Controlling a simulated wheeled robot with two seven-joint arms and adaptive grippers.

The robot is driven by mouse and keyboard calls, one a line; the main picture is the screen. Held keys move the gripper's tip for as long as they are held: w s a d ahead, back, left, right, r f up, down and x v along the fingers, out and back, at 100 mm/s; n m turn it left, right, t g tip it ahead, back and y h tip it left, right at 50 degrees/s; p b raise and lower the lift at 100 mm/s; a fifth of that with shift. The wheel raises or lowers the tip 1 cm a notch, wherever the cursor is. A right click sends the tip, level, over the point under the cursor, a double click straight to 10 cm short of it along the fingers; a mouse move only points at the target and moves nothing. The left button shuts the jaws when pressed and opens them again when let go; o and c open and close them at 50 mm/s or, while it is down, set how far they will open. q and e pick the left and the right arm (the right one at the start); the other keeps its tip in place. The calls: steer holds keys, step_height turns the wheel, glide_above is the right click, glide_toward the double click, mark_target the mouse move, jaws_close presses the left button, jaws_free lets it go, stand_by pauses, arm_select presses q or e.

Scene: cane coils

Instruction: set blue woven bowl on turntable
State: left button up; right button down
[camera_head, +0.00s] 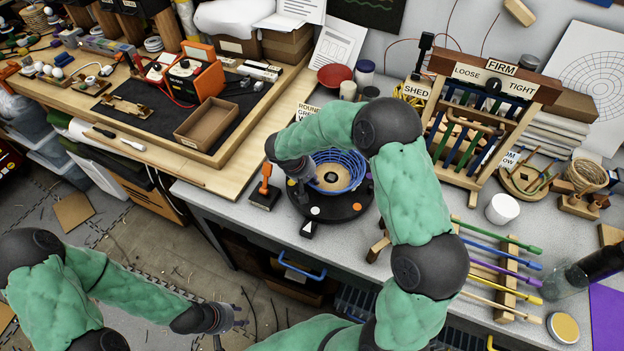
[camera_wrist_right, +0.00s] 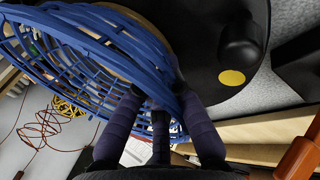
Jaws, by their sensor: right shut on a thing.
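The blue woven bowl (camera_head: 352,160) is over the black turntable (camera_head: 345,212) on the grey bench in the head view, with its tan round base visible inside. I cannot tell whether its base touches the disc. My right gripper (camera_head: 302,184) is shut on the left side of the bowl's rim. In the right wrist view, the fingers of my right gripper (camera_wrist_right: 160,105) pinch the blue strands of the bowl (camera_wrist_right: 60,55), and the dark turntable (camera_wrist_right: 195,55) with a yellow dot lies behind. My left gripper (camera_head: 230,325) hangs empty over the floor, fingers spread.
An orange-handled tool (camera_head: 265,188) stands left of the turntable. A red bowl (camera_head: 334,76) and jars are behind it. A wooden rack (camera_head: 485,115) and a white cup (camera_head: 502,208) stand to the right. Coloured rods (camera_head: 500,260) lie on a wooden holder at the front right.

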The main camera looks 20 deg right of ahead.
steer(key=shift+f, duration=0.15)
steer(key=c, duration=1.4)
jaws_free()
steer(key=shift+o, duration=0.2)
steer(key=shift+a+r, duration=0.1)
steer(key=shift+r, duration=0.4)
steer(key=p+v, duration=0.2)
steer(key=v, duration=0.9)
steer(key=shift+r, duration=0.2)
steer(key=shift+s+a, duration=0.1)
